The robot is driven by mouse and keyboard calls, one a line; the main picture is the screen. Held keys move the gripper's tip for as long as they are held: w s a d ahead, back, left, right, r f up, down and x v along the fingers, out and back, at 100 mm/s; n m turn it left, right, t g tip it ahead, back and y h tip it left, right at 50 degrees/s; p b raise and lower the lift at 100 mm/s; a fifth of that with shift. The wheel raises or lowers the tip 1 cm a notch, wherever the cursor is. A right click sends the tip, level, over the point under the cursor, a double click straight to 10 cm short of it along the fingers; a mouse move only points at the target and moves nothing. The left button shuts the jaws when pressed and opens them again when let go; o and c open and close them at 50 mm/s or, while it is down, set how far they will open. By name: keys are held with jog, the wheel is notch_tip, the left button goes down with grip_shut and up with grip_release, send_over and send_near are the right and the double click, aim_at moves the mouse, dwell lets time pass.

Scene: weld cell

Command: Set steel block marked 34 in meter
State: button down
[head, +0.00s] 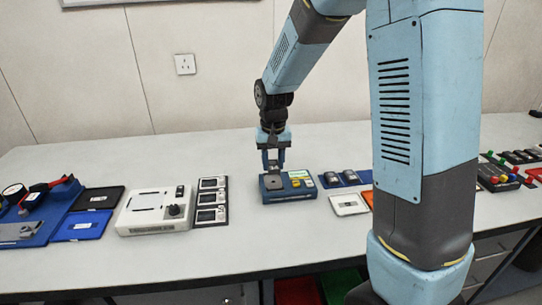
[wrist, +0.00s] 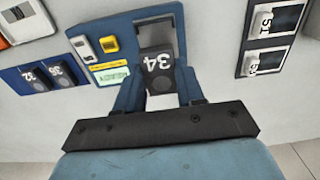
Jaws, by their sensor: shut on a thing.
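The steel block marked 34 (wrist: 158,66) is dark with a white number and sits between the two fingers of my gripper (wrist: 160,88) in the wrist view. The meter (head: 289,186) is a blue box with a pale display and a yellow button; it also shows in the wrist view (wrist: 126,28). My gripper (head: 273,162) points down over the meter's left part in the head view, shut on the block. The block overlaps a grey framed area of the meter in the wrist view. I cannot tell whether it touches the meter.
A blue tray (wrist: 22,77) with two numbered blocks lies beside the meter. A black holder (wrist: 248,65) with numbered pieces is on its other side. A white instrument (head: 153,212) stands further left. Table front (head: 200,255) is clear.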

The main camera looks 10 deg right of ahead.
aim_at(273, 182)
jog(key=shift+f, duration=2.15)
jog(key=shift+s, duration=0.1)
jog(key=c, duration=0.6)
grip_release()
jog(key=shift+r, duration=3.45)
